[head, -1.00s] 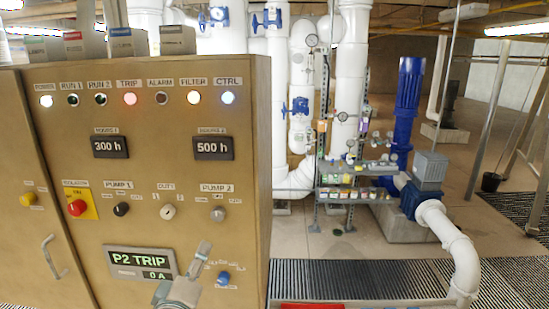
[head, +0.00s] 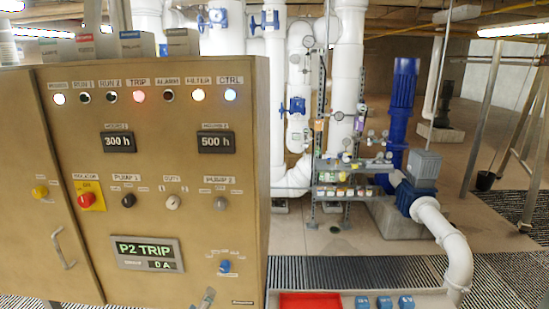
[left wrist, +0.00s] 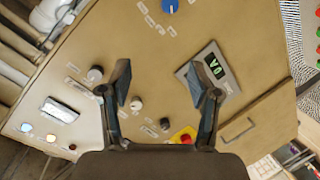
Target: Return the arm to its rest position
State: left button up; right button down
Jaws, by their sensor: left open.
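My left gripper (left wrist: 162,98) is open and empty in the left wrist view, its two fingers apart in front of the tan control cabinet. In the head view only a small grey part of it (head: 205,299) shows at the bottom edge, below the blue knob (head: 225,266). The cabinet (head: 165,225) fills the left of the head view. Its display (head: 147,253) reads P2 TRIP, 0 A. The red knob on a yellow plate (head: 87,198) also shows in the left wrist view (left wrist: 185,137). My right gripper is not in view.
A red tray (head: 310,301) and several blue blocks (head: 383,302) lie at the bottom. A blue pump (head: 404,100) with white pipe (head: 450,240) stands at the right. Shelves with small items (head: 345,180) stand behind. Open floor lies around them.

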pick_arm(q)
jog(key=s+a+f+m+g, duration=0.1)
jog(key=s+f+m+g, duration=0.3)
jog(key=f, duration=0.9)
jog(key=s+a+f+m+g, duration=0.2)
jog(key=s+f, duration=0.4)
jog(key=f, duration=0.8)
jog(key=s+f+m+g, duration=0.5)
jog(key=s+f, duration=0.9)
jog(key=s, duration=0.4)
notch_tip(320, 180, down, 27)
jog(key=s+g+b, duration=0.2)
jog(key=s+a+f+b, duration=0.1)
jog(key=s+a+f, duration=0.1)
jog(key=s+f, duration=0.7)
jog(key=s+a+f+g, duration=0.1)
jog(key=s+a+f, duration=0.1)
jog(key=s+f, duration=0.6)
notch_tip(320, 180, down, 2)
jog(key=shift+s+f+m+y+b, duration=0.1)
jog(key=shift+s+m+y+b, duration=0.2)
jog(key=shift+s+b, duration=0.1)
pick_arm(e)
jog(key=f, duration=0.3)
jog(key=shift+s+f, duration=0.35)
